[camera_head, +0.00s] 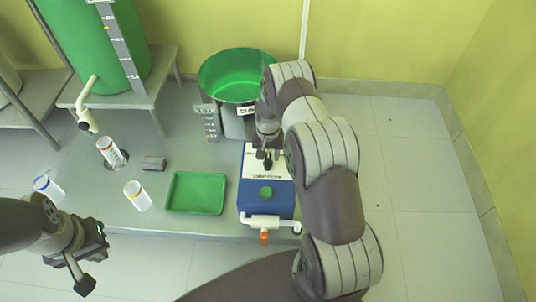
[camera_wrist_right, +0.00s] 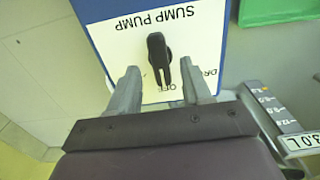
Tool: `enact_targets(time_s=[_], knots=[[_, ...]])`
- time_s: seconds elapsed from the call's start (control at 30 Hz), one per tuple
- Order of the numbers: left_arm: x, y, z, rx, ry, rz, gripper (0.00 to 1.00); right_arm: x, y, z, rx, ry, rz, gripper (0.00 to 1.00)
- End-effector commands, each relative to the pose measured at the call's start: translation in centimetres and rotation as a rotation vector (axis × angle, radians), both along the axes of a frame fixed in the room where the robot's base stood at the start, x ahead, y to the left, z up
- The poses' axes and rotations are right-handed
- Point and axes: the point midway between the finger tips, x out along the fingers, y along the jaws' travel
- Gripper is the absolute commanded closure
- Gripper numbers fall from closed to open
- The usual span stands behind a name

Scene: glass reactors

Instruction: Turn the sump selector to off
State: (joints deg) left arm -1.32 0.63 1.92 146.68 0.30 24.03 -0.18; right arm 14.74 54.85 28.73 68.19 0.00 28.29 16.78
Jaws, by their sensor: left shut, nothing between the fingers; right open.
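The sump pump box is blue with a white top panel (camera_head: 258,168) and stands on the grey platform. The black sump selector knob (camera_wrist_right: 158,55) sits on that panel, its long side roughly vertical in the right wrist view. An "OFF" label lies just below and right of the knob there; another label beside it is partly hidden. My right gripper (camera_wrist_right: 158,78) is open, with its fingertips on either side of the knob's lower end; contact cannot be told. In the head view it hangs over the panel. My left gripper (camera_head: 85,268) is shut and empty at the lower left.
A green tray (camera_head: 195,193) lies left of the pump box. A large green-filled vessel (camera_head: 235,78) stands behind it. A white pipe with an orange tip (camera_head: 264,236) fronts the box.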

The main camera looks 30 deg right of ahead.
Motion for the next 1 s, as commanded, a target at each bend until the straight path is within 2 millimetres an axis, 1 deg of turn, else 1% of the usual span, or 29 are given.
enact_targets(time_s=[0.03,0.1,0.2,0.3,0.4,0.5,1.0], knots=[[0.0,0.0,1.7,0.0,-0.001,0.0,1.0,0.1,0.0,2.4,-0.001,-0.004,0.0,0.51],[0.0,0.0,2.9,0.0,-0.001,0.0,1.0,0.1,0.0,4.5,-0.001,-0.003,0.0,0.51],[0.0,0.0,4.3,0.0,-0.001,0.0,1.0,0.1,0.0,7.1,-0.001,-0.003,0.0,0.51],[0.0,0.0,5.2,0.0,-0.001,0.0,1.0,0.0,0.0,9.0,-0.001,-0.001,0.0,0.51],[0.0,0.0,5.6,0.0,-0.001,0.0,1.0,0.0,0.0,10.2,-0.001,-0.001,0.0,0.51],[0.0,0.0,5.8,0.0,-0.001,0.0,1.0,0.0,0.0,10.6,0.0,0.0,0.0,0.51],[0.0,0.0,5.6,0.0,0.0,0.0,1.0,0.0,0.0,10.6,0.0,0.0,0.004,0.51]])
